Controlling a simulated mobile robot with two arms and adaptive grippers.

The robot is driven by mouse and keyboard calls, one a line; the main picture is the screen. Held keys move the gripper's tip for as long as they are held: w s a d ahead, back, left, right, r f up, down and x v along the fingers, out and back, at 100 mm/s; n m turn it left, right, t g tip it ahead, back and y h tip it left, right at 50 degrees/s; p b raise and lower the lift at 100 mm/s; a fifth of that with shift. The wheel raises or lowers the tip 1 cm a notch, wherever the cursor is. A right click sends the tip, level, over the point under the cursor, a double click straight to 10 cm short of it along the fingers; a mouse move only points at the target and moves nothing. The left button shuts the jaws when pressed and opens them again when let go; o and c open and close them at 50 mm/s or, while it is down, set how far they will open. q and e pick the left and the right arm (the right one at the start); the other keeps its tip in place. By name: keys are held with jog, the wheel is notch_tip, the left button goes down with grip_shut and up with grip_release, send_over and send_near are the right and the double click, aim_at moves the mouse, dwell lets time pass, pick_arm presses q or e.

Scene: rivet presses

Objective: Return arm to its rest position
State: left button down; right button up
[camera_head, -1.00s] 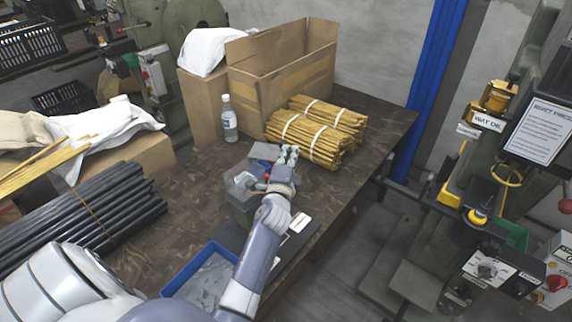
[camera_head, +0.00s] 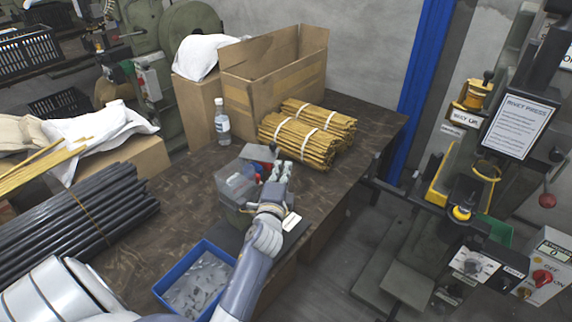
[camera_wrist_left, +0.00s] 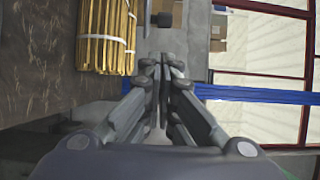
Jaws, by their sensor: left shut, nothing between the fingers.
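My left gripper (camera_head: 277,172) is over the right part of the wooden table, just right of a grey machine block (camera_head: 238,190). In the left wrist view its fingers (camera_wrist_left: 163,66) are together with nothing between them. My left arm comes up from the bottom of the head view, and its wrist covers part of the table edge. My right gripper is not in view.
Brass rod bundles (camera_head: 299,142) lie beyond the gripper, before an open cardboard box (camera_head: 275,88). A bottle (camera_head: 222,122), a blue parts bin (camera_head: 203,281) and dark rods (camera_head: 82,222) are on the table. A rivet press (camera_head: 478,190) stands right, across open floor.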

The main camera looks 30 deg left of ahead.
pick_arm(q)
jog(key=s+d+f+n+g+h, duration=0.2)
jog(key=s+d+f+n+g, duration=0.3)
jog(key=s, duration=0.6)
jog(key=s+d+f+n+g+h, duration=0.25)
jog(key=s+d+f, duration=0.3)
jog(key=s, duration=0.45)
jog(key=s+d+f+n+g+h, duration=0.4)
jog(key=s+d, duration=0.3)
jog(key=s, duration=0.4)
notch_tip(320, 180, down, 27)
jog(key=s+g, duration=0.3)
jog(key=s+a+f+y, duration=0.1)
jog(key=s+a+f, duration=0.2)
jog(key=s+f, duration=1.2)
jog(key=shift+s+f+m+g+b, duration=0.15)
jog(key=shift+s+m+g+b, duration=0.25)
jog(key=shift+s, duration=0.3)
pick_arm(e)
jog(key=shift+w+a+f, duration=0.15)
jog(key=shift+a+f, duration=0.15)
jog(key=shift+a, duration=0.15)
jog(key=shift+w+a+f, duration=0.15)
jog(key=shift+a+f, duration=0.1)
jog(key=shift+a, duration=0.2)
